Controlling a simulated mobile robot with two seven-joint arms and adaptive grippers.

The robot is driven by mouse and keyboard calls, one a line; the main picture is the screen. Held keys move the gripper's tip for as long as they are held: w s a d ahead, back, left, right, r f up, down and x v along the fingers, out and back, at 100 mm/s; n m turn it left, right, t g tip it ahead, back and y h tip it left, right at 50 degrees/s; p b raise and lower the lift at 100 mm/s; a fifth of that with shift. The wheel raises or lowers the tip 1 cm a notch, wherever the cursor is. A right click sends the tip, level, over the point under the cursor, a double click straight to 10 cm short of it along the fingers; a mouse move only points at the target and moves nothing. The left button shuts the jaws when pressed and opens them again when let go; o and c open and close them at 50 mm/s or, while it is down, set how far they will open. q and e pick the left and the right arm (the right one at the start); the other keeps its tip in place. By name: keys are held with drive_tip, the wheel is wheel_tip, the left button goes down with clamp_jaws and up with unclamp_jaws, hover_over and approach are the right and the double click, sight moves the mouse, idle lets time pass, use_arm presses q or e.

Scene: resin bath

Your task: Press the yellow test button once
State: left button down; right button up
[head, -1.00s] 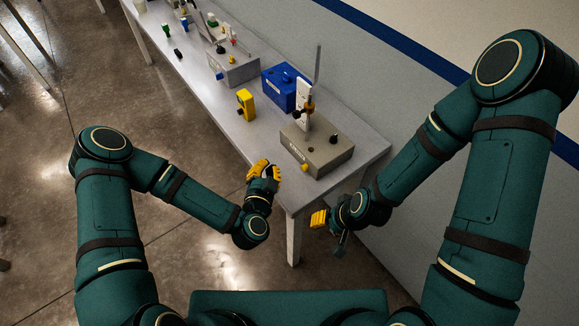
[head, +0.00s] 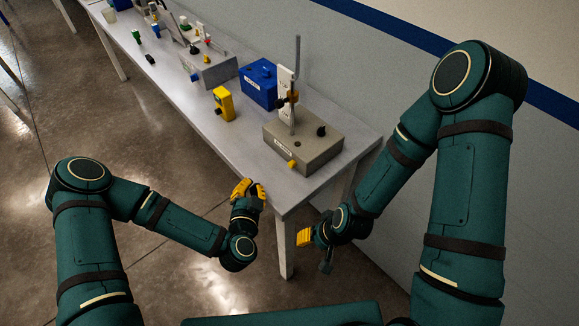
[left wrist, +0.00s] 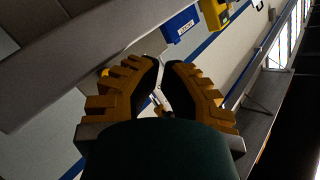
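A small yellow button (head: 291,164) sits on the near face of a grey box (head: 318,154) at the table's near end. My left gripper (head: 249,187) is beside the table's left edge, left of the grey box and apart from the button. In the left wrist view its yellow-and-black fingers (left wrist: 163,65) stand close together with a narrow gap, holding nothing visible; how far they are open is unclear. My right gripper (head: 303,237) is beyond the table's near end, lower than the tabletop, seen side-on, and its opening cannot be judged.
The grey box carries an upright post (head: 296,90) and a black knob (head: 321,131). A yellow device (head: 223,103), a blue box (head: 258,84) and another grey unit (head: 216,70) stand farther along the table (head: 236,138). A wall runs along its right side. Open floor lies left.

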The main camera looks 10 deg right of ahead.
sight(279, 176)
use_arm(q)
drive_tip(key=shift+d, duration=0.1)
drive_tip(key=w+d, duration=0.2)
drive_tip(key=d, duration=0.1)
drive_tip(key=w+d, duration=0.2)
drive_tip(key=shift+d+b, duration=0.2)
drive_tip(key=shift+b, duration=0.15)
drive_tip(key=shift+w+d, duration=0.6)
drive_tip(key=shift+d, duration=0.2)
idle(0.8)
drive_tip(key=shift+w+d, duration=0.25)
drive_tip(key=shift+d, duration=0.1)
